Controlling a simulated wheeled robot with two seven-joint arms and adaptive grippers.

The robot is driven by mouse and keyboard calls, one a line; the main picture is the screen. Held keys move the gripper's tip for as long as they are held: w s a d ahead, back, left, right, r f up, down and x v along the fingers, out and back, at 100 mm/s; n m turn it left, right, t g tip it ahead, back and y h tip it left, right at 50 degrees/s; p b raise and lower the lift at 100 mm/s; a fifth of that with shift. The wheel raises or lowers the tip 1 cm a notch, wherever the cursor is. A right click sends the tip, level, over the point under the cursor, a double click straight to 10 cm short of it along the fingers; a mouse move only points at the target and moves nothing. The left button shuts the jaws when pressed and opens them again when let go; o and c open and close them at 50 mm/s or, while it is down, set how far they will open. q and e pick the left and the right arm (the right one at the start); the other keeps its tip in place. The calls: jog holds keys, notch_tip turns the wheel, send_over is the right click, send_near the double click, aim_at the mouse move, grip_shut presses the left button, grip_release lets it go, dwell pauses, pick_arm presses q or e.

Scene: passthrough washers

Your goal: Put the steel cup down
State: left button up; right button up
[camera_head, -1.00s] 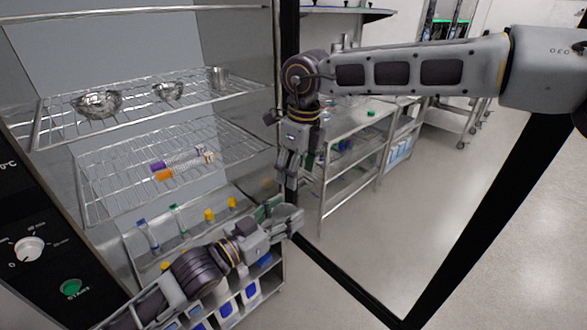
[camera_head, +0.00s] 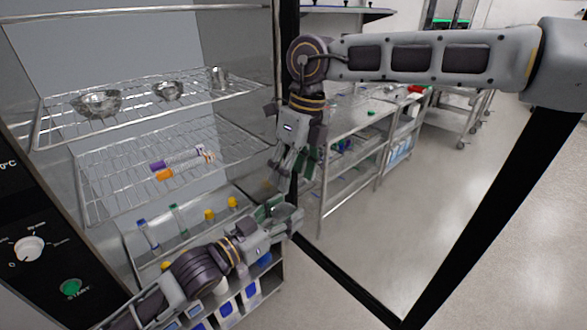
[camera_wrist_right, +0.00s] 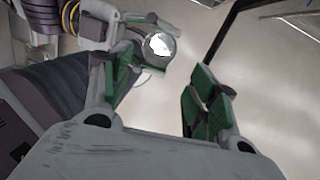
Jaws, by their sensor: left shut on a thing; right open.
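The steel cup (camera_head: 286,211) is held by my left gripper (camera_head: 283,217), low in front of the open cabinet. In the right wrist view the cup (camera_wrist_right: 160,46) shows as a small round shiny piece beside a green finger pad; the rest of it is hidden. My right gripper (camera_head: 291,166) is open and empty, just above the left gripper and the cup. In the right wrist view my right gripper (camera_wrist_right: 158,98) has its fingers spread, with the cup a little beyond them.
The cabinet's upper wire rack (camera_head: 135,107) bears two steel bowls (camera_head: 97,103) (camera_head: 168,90) and a small metal cup (camera_head: 218,77). The lower rack (camera_head: 110,190) bears capped tubes (camera_head: 180,160). A steel shelf cart (camera_head: 345,165) stands behind my right gripper. The floor at right is clear.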

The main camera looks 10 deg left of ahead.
aim_at(285, 211)
jog(key=shift+s+a+f, duration=0.1)
jog(key=shift+a+f, duration=0.2)
jog(key=shift+f, duration=1.6)
jog(key=shift+s+a+f, duration=0.1)
jog(key=shift+a+f, duration=0.2)
jog(key=shift+f, duration=1.55)
jog(key=shift+s+a+f, duration=0.1)
jog(key=shift+a+f, duration=0.2)
jog(key=shift+f, duration=1.6)
jog(key=shift+c, duration=0.4)
jog(key=c, duration=0.5)
pick_arm(q)
jog(key=o, duration=1.1)
pick_arm(e)
jog(key=shift+c, duration=0.4)
